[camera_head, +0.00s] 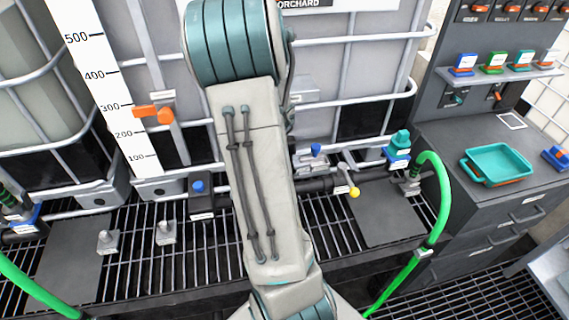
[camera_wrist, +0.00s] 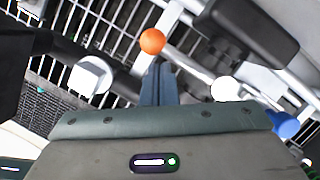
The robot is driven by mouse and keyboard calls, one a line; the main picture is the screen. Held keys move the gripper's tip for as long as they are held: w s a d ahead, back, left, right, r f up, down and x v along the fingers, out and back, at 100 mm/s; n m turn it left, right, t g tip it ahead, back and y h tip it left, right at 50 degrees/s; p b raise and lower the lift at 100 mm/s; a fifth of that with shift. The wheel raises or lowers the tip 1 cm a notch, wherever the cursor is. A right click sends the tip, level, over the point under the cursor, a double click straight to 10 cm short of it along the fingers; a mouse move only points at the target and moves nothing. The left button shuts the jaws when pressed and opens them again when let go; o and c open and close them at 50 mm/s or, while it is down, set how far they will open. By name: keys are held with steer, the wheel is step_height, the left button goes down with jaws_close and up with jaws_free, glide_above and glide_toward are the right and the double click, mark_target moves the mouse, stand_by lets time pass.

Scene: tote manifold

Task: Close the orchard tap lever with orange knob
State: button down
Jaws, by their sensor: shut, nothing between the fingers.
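The orange knob (camera_wrist: 152,41) shows in the wrist view, just beyond the tips of my gripper. It sits at the end of a pale lever bar (camera_wrist: 170,17) that runs up and to the right. My gripper (camera_wrist: 159,68) is shut and empty, its dark fingers pointing towards the knob; a small gap shows in the picture, but I cannot tell the true distance. In the head view my arm hides the orange knob, its lever and my gripper. The orchard sign (camera_head: 298,3) is partly visible at the top, on the tote behind my arm.
A white knob (camera_wrist: 225,90) and a blue part (camera_wrist: 284,124) lie right of my fingers. In the head view, a yellow knob (camera_head: 354,192), a blue lever (camera_head: 316,150) and a green hose (camera_head: 442,200) stand right of my arm. An orange handle (camera_head: 154,113) is left.

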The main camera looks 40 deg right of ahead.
steer(key=shift+w, duration=0.1)
stand_by(0.5)
steer(key=s+a+r+p, duration=0.3)
steer(key=s+r, duration=0.3)
steer(key=r, duration=0.4)
steer(key=shift+a+r+p, duration=0.2)
steer(key=shift+a+p, duration=0.1)
steer(key=shift+p, duration=0.1)
